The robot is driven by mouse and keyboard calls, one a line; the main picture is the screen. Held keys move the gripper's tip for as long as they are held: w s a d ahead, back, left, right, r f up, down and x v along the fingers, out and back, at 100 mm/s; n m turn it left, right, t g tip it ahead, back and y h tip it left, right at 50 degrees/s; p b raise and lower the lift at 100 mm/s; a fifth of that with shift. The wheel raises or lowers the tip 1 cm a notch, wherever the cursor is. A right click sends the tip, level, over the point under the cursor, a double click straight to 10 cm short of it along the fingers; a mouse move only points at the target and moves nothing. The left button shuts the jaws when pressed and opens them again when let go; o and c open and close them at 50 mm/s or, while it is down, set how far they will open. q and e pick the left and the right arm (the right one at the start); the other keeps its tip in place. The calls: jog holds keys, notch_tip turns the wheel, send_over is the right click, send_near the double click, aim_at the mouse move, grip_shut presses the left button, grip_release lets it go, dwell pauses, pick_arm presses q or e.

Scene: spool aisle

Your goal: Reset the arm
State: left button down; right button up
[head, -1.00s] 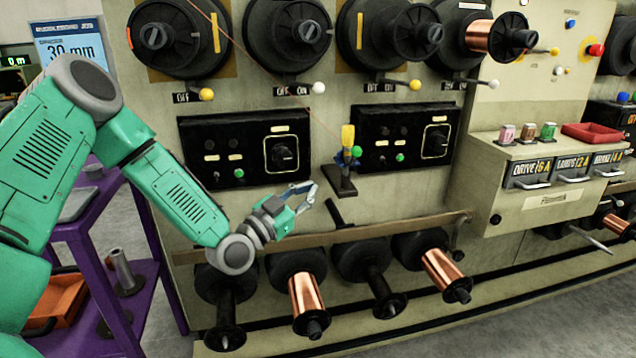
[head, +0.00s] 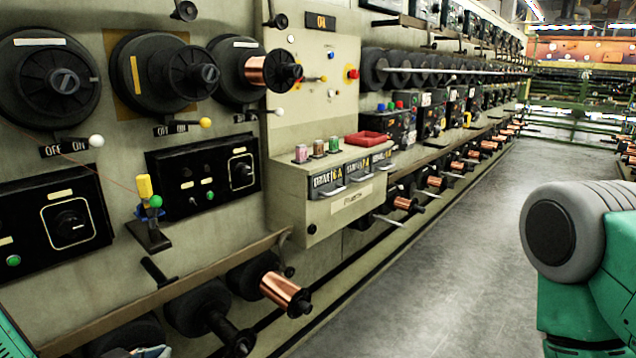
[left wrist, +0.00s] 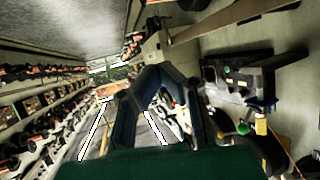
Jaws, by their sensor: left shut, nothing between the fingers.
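My left gripper (head: 148,352) shows only as a small piece at the bottom left edge of the head view. In the left wrist view its two dark fingers (left wrist: 156,70) come together at the tips, shut with nothing between them. My green and grey right arm stands at the right of the head view; its gripper is out of the picture. The winding machine's beige panel (head: 225,140) fills the left of the head view, with black spools above and below.
A rail (head: 180,295) juts out above the lower spools, one a copper spool (head: 285,292). A yellow-topped tool (head: 145,188) stands on a small bracket. A red tray (head: 368,138) sits on the drawer box (head: 345,180). The grey aisle floor (head: 450,260) is open.

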pick_arm(q)
jog(key=s+d+f+n+g, duration=0.1)
jog(key=s+d+f+g, duration=0.35)
jog(key=s+f, duration=0.5)
jog(key=s+a+f+n+g+y, duration=0.1)
jog(key=s+f+g+y, duration=0.1)
jog(key=s, duration=0.7)
jog(key=s+a+f+n+g+y, duration=0.1)
jog(key=s+f+g, duration=0.2)
jog(key=s, duration=0.7)
jog(key=shift+s+a+f+g+y, duration=0.25)
jog(key=shift+g+y, duration=0.15)
jog(key=shift+g, duration=0.75)
